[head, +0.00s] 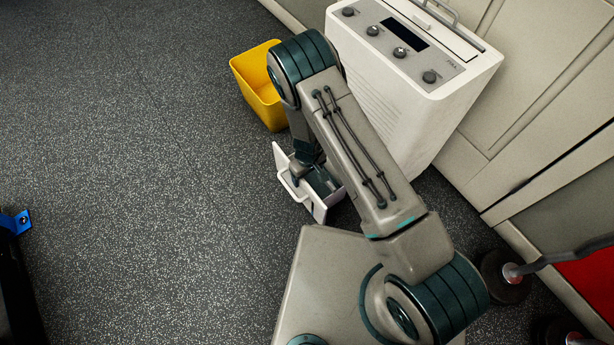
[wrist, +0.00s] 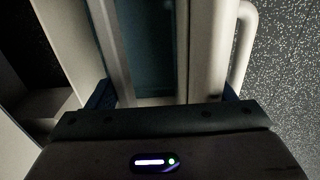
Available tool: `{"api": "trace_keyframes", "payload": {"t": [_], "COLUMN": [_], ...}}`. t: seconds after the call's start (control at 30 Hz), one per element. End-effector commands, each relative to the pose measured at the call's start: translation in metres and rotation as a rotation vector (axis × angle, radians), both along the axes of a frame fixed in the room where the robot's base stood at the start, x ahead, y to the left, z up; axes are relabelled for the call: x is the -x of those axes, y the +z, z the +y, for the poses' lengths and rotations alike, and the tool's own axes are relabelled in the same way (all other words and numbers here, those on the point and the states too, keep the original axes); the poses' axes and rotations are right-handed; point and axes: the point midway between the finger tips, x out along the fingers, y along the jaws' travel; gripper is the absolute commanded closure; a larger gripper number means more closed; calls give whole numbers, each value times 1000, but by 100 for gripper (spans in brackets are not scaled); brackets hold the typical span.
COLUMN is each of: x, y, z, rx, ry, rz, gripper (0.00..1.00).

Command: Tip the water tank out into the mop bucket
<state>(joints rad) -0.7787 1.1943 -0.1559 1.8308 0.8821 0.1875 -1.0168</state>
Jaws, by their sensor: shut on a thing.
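The water tank (head: 321,213) is a white open-topped box with a handle on its outer side. It is low over or on the floor in front of the white dehumidifier; the head view does not settle which. In the wrist view the tank's pale wall (wrist: 209,50) and looped handle stand close up, with a dark teal inside. My gripper (wrist: 165,95) is shut on the tank, its blue fingers at either side of it. Any water level is unclear. The yellow mop bucket (head: 254,88) stands on the floor beyond the tank, partly hidden by my arm.
The white dehumidifier (head: 385,95) with a knobbed panel stands right of the bucket, against the pale wall cabinets (head: 540,75). Dumbbell-like weights (head: 505,275) lie at lower right. A dark object with a blue part (head: 20,220) is at far left. The speckled floor left is clear.

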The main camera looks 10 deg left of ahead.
Motion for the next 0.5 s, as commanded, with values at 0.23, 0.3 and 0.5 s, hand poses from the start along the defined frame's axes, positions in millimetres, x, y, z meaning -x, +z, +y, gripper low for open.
{"api": "trace_keyframes", "payload": {"t": [0.23, 0.3, 0.5], "x": [0, 0, 0], "y": [45, 52, 67], "z": [1, 1, 1], "rx": [-2, -2, -2], "ry": [1, 0, 0], "rz": [-1, -1, -1], "gripper": [87, 87, 87]}}
